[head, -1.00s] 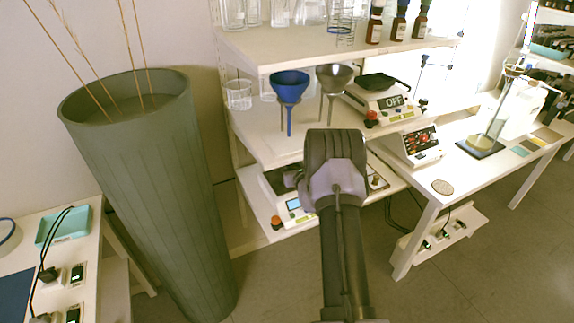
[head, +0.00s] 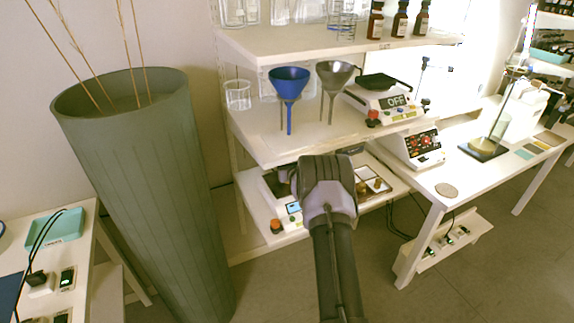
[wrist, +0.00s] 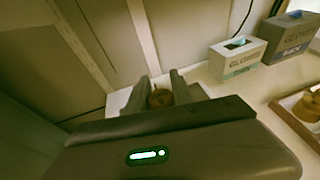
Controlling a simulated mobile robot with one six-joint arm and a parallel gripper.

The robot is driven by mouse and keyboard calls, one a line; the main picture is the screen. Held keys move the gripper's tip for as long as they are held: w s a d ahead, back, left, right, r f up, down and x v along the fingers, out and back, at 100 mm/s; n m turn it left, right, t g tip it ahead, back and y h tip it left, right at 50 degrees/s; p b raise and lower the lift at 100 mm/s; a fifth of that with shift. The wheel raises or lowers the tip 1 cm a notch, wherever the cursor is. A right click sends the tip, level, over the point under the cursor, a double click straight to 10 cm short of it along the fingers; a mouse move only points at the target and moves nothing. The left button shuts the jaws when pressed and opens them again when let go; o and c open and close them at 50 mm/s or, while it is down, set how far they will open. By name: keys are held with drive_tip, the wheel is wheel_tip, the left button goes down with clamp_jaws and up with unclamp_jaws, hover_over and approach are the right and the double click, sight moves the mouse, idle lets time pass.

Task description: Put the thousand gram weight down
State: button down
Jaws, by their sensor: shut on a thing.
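The brass weight (wrist: 160,98) sits between the two fingers of my gripper (wrist: 161,87) in the wrist view, and the fingers are shut on it. I cannot read its marking or tell whether it touches the pale surface around it. In the head view my arm's wrist is in front of the lowest shelf (head: 252,192) and hides the fingers and the held weight. A tray (head: 378,181) with brass weights is on that shelf, right of my arm. The tray (wrist: 287,108) also shows at the right of the wrist view, with another brass weight (wrist: 310,104).
A balance (head: 293,212) stands on the lowest shelf, partly behind my arm. The shelf above holds a blue funnel (head: 289,82), a metal funnel (head: 334,77) and another balance (head: 385,100). A tall green planter (head: 140,190) stands left.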

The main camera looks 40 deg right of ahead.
drive_tip(key=c, duration=1.1)
unclamp_jaws()
drive_tip(key=shift+f, duration=0.1)
drive_tip(key=shift+r, duration=0.25)
drive_tip(key=p+v, duration=0.4)
drive_tip(key=v, duration=0.6)
drive_tip(key=shift+s+a+r, duration=0.15)
drive_tip(key=shift+s, duration=0.2)
drive_tip(key=shift+s+a, duration=0.25)
drive_tip(key=shift+s, duration=0.3)
